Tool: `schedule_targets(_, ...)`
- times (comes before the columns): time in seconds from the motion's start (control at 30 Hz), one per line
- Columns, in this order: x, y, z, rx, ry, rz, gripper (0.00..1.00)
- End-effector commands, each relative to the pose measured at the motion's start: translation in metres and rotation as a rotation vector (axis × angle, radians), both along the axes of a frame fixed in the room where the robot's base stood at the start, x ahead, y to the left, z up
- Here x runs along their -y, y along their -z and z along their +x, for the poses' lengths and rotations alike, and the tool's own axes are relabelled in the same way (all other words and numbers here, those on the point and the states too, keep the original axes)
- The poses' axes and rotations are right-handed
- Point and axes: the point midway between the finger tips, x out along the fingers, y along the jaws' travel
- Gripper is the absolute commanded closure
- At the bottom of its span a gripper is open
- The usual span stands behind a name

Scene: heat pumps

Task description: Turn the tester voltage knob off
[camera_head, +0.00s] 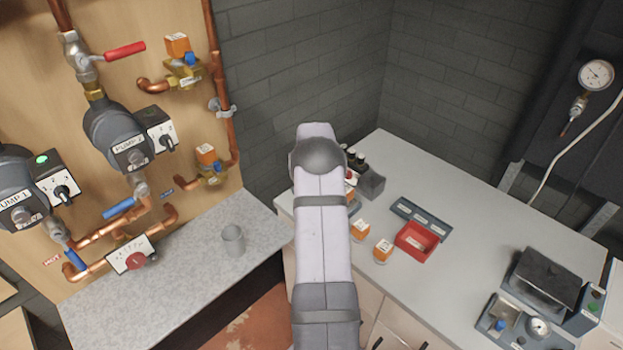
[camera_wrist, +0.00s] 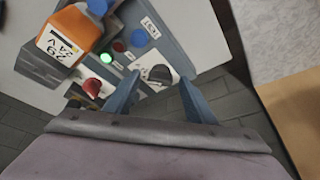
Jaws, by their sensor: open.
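The tester (camera_wrist: 170,35) is a grey panel in the wrist view, seen at a tilt. Its voltage knob (camera_wrist: 160,74) appears to be the dark round knob on a white scale plate (camera_wrist: 150,60). My gripper (camera_wrist: 160,78) is open, with its two blue-grey fingers on either side of this knob in the picture. I cannot tell whether they touch it. The knob's pointer setting is too small to read. An orange actuator marked 24 V (camera_wrist: 78,32) sits at the tester. In the head view my arm hides the gripper and most of the tester.
The tester also carries a lit green lamp (camera_wrist: 106,58) and a red knob (camera_wrist: 92,87). On the bench (camera_head: 455,265) stand loose orange actuators (camera_head: 383,250), a red tray (camera_head: 417,240) and a grey tray (camera_head: 421,218). A grey cup (camera_head: 233,239) stands on the left counter.

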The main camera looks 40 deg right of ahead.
Motion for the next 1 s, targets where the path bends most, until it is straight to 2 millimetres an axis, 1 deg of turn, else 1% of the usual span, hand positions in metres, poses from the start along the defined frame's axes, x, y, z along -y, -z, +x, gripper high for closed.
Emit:
schedule_targets(0.3, 0.0004, 0.0026, 0.0004, -0.001, 0.0, 0.001, 0.5)
schedule_targets(0.33, 0.0004, 0.0026, 0.0004, -0.001, 0.0, 0.001, 0.52)
schedule_targets(0.37, 0.0004, 0.0026, 0.0004, -0.001, 0.0, 0.001, 0.6)
schedule_targets(0.4, 0.0004, 0.0025, 0.0004, -0.001, 0.0, 0.001, 0.69)
schedule_targets(0.5, 0.0003, 0.0024, 0.0003, -0.001, 0.0, 0.001, 0.91)
schedule_targets(0.77, 0.0007, 0.0027, 0.0001, 0.0, -0.011, 0.001, 0.91)
schedule_targets(1.0, 0.0018, 0.0039, -0.0007, 0.0, -0.098, 0.0, 0.91)
